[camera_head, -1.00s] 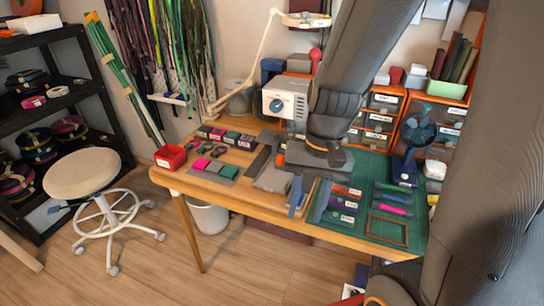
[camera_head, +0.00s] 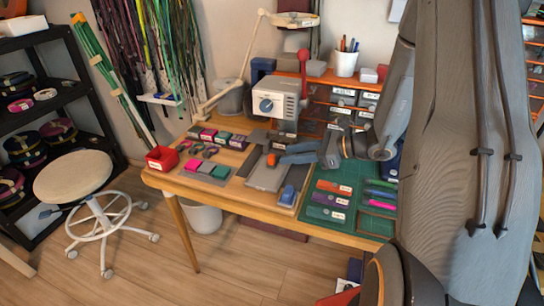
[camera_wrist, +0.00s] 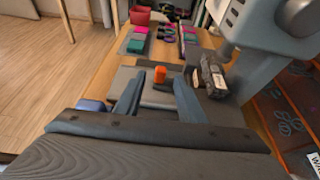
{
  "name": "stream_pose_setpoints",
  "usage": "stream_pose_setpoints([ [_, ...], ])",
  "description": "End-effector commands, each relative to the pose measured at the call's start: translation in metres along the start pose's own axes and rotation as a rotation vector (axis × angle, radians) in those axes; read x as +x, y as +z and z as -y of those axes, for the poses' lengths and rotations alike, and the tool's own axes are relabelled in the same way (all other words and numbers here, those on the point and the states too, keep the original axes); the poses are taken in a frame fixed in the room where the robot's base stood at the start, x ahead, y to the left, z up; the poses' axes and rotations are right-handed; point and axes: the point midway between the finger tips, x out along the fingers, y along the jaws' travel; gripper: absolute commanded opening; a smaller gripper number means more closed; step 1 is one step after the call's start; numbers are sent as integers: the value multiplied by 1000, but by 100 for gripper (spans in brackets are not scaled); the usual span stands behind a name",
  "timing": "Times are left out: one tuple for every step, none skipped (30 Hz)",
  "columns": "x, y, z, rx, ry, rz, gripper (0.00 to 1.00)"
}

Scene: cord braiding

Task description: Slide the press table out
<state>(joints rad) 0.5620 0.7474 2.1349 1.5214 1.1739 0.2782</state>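The press (camera_head: 276,103) is a pale grey machine with a blue dial and a red-knobbed lever, at the back of the wooden bench. A flat grey plate, which looks like the press table (camera_head: 264,179), lies in front of it. An upright orange knob (camera_head: 271,159) stands on the plate; it also shows in the wrist view (camera_wrist: 160,74). My gripper (camera_head: 284,154) points left, low over the plate. In the wrist view my gripper (camera_wrist: 159,84) is open, with the knob in line with the gap between its fingertips. I cannot tell whether they touch it.
A blue block (camera_head: 287,195) sits at the plate's front right. A green cutting mat (camera_head: 345,172) with labelled bars lies to the right. A red box (camera_head: 162,159) and coloured blocks (camera_head: 206,168) are left. A stool (camera_head: 75,178) stands left of the bench.

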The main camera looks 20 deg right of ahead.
Motion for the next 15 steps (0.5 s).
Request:
stream_pose_setpoints([
  [2,-1,2,7,-6,4,36],
  [3,-1,2,8,-7,5,36],
  [7,0,2,9,-6,5,36],
  [10,0,2,8,-6,5,36],
  [13,0,2,8,-6,5,36],
  [19,0,2,8,-5,4,36],
  [23,0,1,7,-4,4,36],
  [28,0,1,8,-4,4,36],
  [34,0,2,7,-4,3,36],
  [38,0,1,7,-4,3,36],
  [42,0,2,7,-4,3,36],
  [48,0,1,7,-4,3,36],
  [52,0,1,7,-3,3,36],
  [56,0,1,6,-4,3,36],
  [60,0,2,6,-5,3,36],
])
